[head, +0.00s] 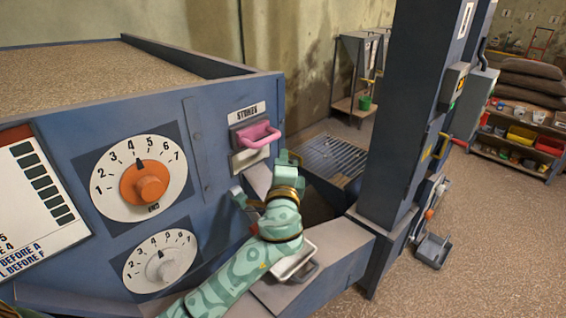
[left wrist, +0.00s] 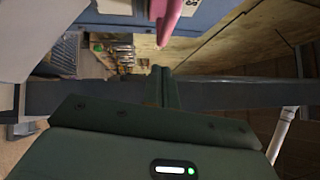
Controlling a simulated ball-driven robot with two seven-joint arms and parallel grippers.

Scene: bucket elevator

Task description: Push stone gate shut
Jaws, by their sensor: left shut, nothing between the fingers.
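The stone gate's pink handle (head: 262,136) sticks out from the blue machine panel under a label reading STONES. A pale grey plate (head: 249,158) shows just below it. My left gripper (head: 288,158) is just below and to the right of the handle, shut and empty. In the left wrist view the closed fingers (left wrist: 163,78) point toward the pink handle (left wrist: 168,14), with a small gap showing between them in the picture. I cannot tell the exact depth of that gap. My right gripper is not in view.
A dial with an orange knob (head: 144,184) and one with a white knob (head: 161,266) are on the panel to the left. A blue post (head: 410,110) stands to the right. A grey-handled tray (head: 297,262) lies beside my forearm. A floor grate (head: 335,158) is behind.

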